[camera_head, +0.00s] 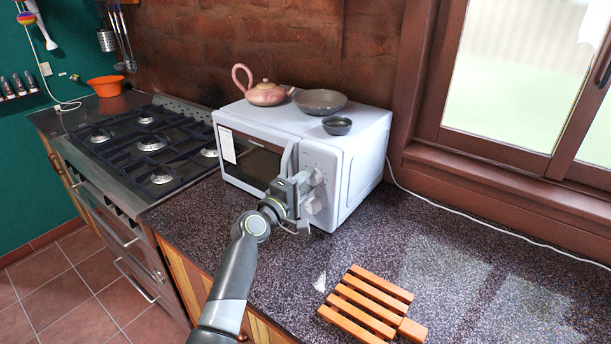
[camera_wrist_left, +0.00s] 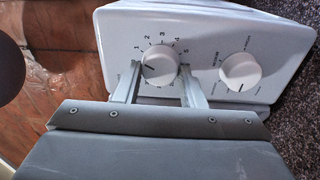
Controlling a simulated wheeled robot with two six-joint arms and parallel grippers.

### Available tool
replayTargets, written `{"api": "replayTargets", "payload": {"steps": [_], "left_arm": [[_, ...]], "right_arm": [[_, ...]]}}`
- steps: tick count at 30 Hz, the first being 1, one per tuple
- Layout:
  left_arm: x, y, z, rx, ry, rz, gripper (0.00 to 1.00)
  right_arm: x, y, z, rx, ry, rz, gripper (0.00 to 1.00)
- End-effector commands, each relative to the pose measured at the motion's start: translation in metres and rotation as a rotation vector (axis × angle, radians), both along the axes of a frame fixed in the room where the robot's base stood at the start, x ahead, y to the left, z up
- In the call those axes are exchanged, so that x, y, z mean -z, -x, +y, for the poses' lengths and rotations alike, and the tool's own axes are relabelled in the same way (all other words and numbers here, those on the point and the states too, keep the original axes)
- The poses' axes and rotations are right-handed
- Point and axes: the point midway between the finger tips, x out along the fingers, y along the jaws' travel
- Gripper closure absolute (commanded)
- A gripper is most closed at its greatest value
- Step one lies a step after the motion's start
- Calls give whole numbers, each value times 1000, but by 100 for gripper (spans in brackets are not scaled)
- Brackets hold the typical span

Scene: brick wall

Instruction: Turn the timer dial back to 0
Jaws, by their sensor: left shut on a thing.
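The white microwave (camera_head: 355,165) stands on the counter with its control panel facing me. In the left wrist view the panel carries two round white dials. The dial with numbers around it (camera_wrist_left: 160,62), which I take as the timer dial, has a dark pointer mark towards its left side. The other dial (camera_wrist_left: 240,72) has small text I cannot read. My left gripper (camera_head: 306,181) is at the upper dial in the head view. In the left wrist view its two fingers (camera_wrist_left: 160,72) are shut on the numbered dial, one on each side. My right gripper is not in view.
A teapot (camera_head: 266,94), a wide bowl (camera_head: 320,101) and a small dark bowl (camera_head: 337,125) stand on the microwave. A gas stove (camera_head: 140,150) is to its left. A wooden slatted rack (camera_head: 368,305) lies on the counter. The counter (camera_head: 440,240) right of the microwave is mostly free.

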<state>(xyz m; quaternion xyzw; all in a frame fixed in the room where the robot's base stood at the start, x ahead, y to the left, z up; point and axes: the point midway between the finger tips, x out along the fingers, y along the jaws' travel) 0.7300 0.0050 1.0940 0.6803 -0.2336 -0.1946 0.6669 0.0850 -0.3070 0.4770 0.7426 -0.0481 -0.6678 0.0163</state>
Motion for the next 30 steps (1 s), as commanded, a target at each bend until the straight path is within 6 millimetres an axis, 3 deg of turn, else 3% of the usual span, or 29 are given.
{"api": "replayTargets", "payload": {"steps": [15, 30], "left_arm": [[0, 1, -1, 0, 361, 266, 86], [3, 1, -1, -1, 511, 374, 87]], "right_arm": [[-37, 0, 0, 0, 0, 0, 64], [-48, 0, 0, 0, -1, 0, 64]]}}
